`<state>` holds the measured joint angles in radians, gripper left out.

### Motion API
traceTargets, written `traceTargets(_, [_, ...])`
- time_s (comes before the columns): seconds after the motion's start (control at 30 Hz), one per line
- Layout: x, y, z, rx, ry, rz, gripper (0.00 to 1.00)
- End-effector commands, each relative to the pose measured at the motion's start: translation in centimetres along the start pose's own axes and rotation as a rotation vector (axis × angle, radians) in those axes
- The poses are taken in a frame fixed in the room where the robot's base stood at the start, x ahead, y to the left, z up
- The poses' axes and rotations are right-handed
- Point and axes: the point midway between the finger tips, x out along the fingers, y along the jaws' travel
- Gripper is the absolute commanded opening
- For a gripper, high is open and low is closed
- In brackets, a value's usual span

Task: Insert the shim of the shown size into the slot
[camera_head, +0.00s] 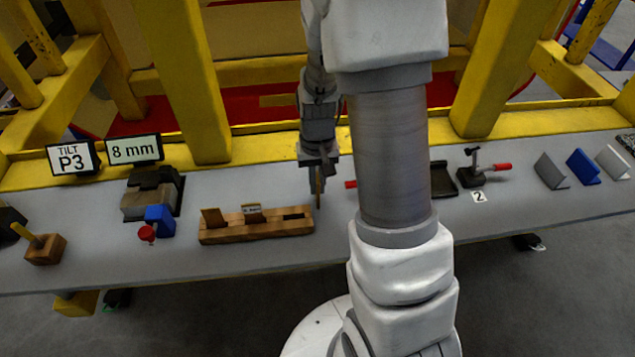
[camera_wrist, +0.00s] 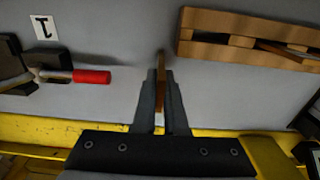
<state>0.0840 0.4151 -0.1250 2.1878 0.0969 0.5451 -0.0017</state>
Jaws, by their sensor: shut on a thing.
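My gripper (camera_head: 317,180) is shut on a thin wooden shim (camera_head: 319,192), held upright just right of the wooden rack (camera_head: 225,237). In the wrist view my gripper (camera_wrist: 161,108) has its fingers on both sides of the shim (camera_wrist: 161,72), seen edge-on. The rack also shows in the wrist view (camera_wrist: 215,53), to the right. In the head view two shims stand in the rack, a left one (camera_head: 212,216) and a labelled middle one (camera_head: 252,210); the rack's right opening looks empty. A sign (camera_head: 135,149) reads 8 mm. The shim's size and its target slot cannot be told.
A grey-brown block fixture (camera_head: 147,203) with a blue part (camera_head: 159,219) and red knob (camera_head: 147,233) stands left of the rack. A second sign (camera_head: 73,158) reads TILT P3. A red-handled clamp (camera_wrist: 90,77) is left of my gripper in the wrist view. Yellow beams (camera_head: 200,100) border the table's back.

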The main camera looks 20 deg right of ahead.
Motion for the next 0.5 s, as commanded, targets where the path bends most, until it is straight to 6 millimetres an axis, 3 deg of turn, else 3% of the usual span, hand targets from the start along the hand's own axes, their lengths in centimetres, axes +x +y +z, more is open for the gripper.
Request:
traceTargets(0.3, [0.37,0.01,-0.06,0.0,0.002,0.0,0.0])
traceTargets(0.33, [0.37,0.01,-0.04,0.0,0.001,0.0,0.12])
traceTargets(0.5, [0.25,0.02,-0.04,0.0,0.001,0.0,0.4])
